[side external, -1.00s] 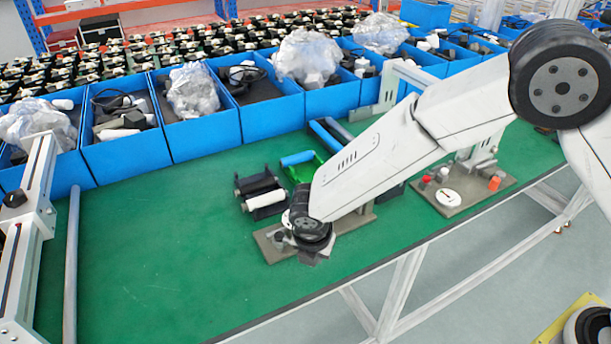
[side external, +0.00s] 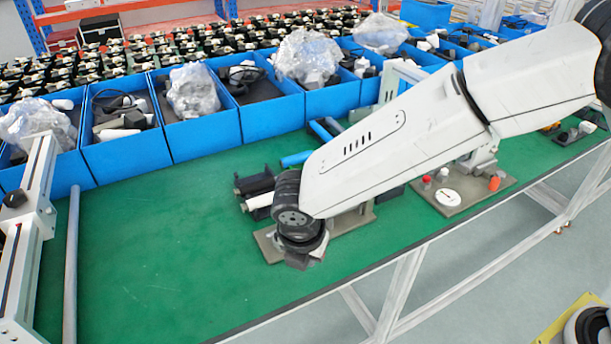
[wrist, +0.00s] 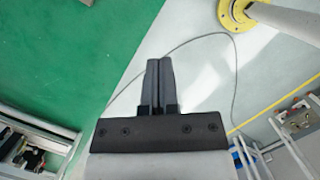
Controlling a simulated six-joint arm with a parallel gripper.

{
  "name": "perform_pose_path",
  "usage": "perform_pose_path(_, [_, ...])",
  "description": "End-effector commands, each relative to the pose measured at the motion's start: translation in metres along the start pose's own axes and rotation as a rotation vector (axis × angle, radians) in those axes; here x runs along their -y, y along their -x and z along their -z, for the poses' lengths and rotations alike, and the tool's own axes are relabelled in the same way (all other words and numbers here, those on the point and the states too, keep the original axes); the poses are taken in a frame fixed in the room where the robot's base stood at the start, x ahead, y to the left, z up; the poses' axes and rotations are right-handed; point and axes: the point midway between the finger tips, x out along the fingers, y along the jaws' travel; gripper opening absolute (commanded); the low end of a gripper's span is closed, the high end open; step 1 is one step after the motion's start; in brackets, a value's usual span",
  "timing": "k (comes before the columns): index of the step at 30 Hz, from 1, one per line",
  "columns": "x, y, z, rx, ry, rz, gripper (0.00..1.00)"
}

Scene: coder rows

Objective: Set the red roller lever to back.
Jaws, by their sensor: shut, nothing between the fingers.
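My gripper (wrist: 158,62) is shut and empty in the wrist view, with its fingers together over the table edge and pale floor. In the side view my gripper end is low near the front edge of the table, in front of a tan base plate (side external: 264,243). My arm covers most of that plate and whatever stands on it. I cannot make out the red roller lever for certain in either view. A small red knob (side external: 427,183) and an orange-red piece (side external: 494,184) stand on another plate to the right.
The right-hand plate (side external: 462,206) also carries a white disc (side external: 448,197). Black and white rollers (side external: 256,190) lie behind my wrist. Blue bins (side external: 205,132) line the back. The green table (side external: 150,240) is clear at left; a grey bar (side external: 72,265) lies there.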

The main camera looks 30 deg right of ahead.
Motion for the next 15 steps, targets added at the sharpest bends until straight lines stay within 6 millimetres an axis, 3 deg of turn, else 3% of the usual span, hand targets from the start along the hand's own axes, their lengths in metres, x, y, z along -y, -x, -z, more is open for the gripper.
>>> perform_pose_path(6, [0.0, 0.024, 0.0, 0.0, 0.001, 0.0, 0.0])
perform_pose_path(15, [0.001, 0.031, 0.0, 0.0, 0.001, 0.001, 0.0])
